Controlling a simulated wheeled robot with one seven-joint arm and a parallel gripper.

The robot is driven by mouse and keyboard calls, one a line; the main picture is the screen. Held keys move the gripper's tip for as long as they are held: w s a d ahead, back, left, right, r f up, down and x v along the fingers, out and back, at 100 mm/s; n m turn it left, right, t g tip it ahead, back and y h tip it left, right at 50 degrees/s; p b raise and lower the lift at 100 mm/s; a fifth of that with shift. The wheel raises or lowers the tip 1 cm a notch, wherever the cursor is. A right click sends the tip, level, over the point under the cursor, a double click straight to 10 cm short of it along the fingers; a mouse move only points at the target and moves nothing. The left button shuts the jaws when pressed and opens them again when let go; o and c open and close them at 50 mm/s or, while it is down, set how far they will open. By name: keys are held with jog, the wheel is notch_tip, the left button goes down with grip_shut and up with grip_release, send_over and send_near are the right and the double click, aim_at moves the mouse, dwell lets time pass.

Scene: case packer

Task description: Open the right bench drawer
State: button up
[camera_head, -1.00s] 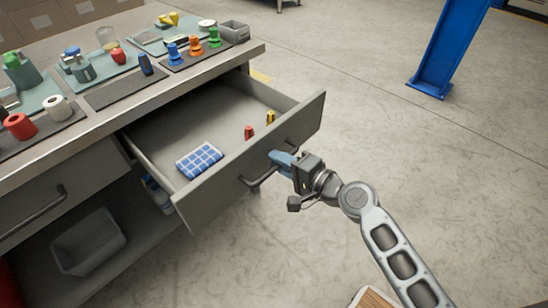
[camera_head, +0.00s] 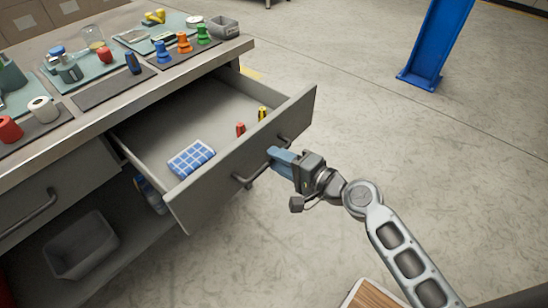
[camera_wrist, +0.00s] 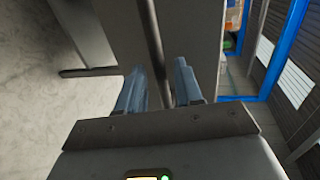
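The right bench drawer (camera_head: 240,165) is pulled far out of the bench, and its inside shows in the head view. Its dark bar handle (camera_head: 256,174) is on the front panel. My gripper (camera_head: 271,153) is at the handle, coming from the front right. In the wrist view, my gripper's blue fingers (camera_wrist: 160,72) stand apart, with the handle bar (camera_wrist: 152,45) running between them and a gap on each side. I see no firm contact; the exact depth of the bar between the fingertips is hard to tell.
The drawer holds a blue checked cloth (camera_head: 191,158), a red item (camera_head: 240,129) and a yellow item (camera_head: 262,114). A closed left drawer (camera_head: 50,190) and a grey bin (camera_head: 82,245) are at left. A blue post (camera_head: 435,45) stands behind clear floor.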

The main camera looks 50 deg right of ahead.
jog(key=v, duration=0.5)
jog(key=shift+s+b, duration=0.3)
jog(key=shift+s, duration=0.05)
jog(key=s+a+r+n+g+h+p, duration=0.1)
jog(key=s+a+r+n+p, duration=0.1)
jog(key=s+a+n, duration=0.45)
jog(key=s+a+r+n+g+h+p, duration=0.1)
jog(key=s+a+r+n+p, duration=0.2)
jog(key=s, duration=0.6)
jog(key=s+a+r+n+y, duration=0.1)
jog(key=s+a+r+n, duration=0.1)
jog(key=s+r+n, duration=0.1)
jog(key=s+a+r+n+t+y, duration=0.1)
jog(key=s+r+n, duration=0.2)
jog(key=r+n, duration=0.2)
jog(key=shift+s+a+r, duration=0.2)
jog(key=shift+a+r, duration=0.15)
jog(key=shift+r, duration=0.3)
